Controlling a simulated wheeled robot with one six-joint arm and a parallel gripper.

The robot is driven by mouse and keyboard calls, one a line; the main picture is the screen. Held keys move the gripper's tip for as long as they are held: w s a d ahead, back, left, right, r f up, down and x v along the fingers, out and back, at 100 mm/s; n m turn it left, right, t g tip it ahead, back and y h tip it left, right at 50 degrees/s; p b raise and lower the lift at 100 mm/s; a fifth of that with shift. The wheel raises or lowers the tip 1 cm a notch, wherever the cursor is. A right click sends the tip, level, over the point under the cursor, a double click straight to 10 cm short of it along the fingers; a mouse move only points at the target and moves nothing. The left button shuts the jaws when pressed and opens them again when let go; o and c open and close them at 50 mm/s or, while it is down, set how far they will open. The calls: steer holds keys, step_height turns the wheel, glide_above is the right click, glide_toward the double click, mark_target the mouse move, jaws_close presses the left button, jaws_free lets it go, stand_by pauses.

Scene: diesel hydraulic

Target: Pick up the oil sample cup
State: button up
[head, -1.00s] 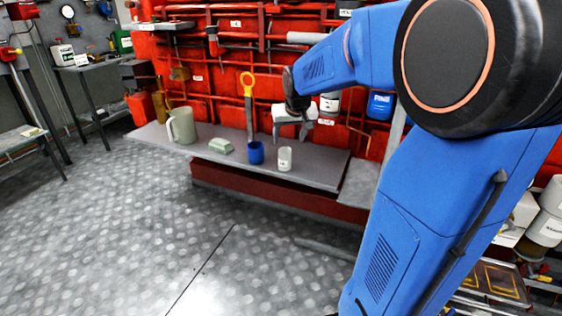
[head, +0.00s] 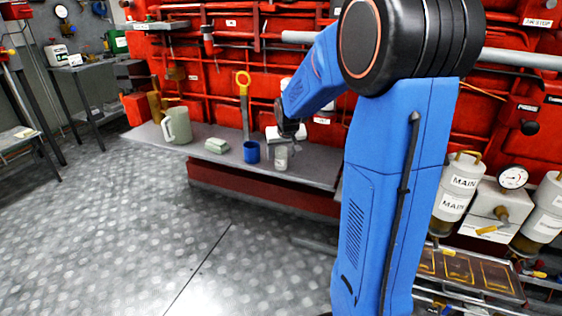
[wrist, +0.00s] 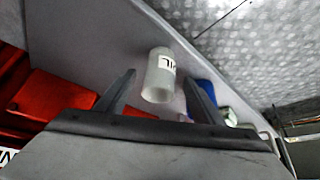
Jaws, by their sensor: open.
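The oil sample cup is a small whitish cylinder with a dark-lettered label. It stands on the grey bench in the head view (head: 281,159). My gripper (wrist: 163,88) is open and empty. In the head view my gripper (head: 281,140) is just above and behind the cup, and it is too small there to tell any contact.
A blue cup (head: 251,152) stands close left of the sample cup. A yellow-ringed tool (head: 244,92) rises behind the blue cup. Red machinery backs the bench (head: 316,174).

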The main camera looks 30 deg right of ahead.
mark_target(281, 156)
steer(key=x, duration=0.3)
steer(key=shift+w+d+f, duration=0.1)
steer(key=shift+w+f, duration=0.05)
steer(key=shift+f, duration=0.1)
steer(key=c, duration=1.1)
steer(key=shift+r, duration=0.15)
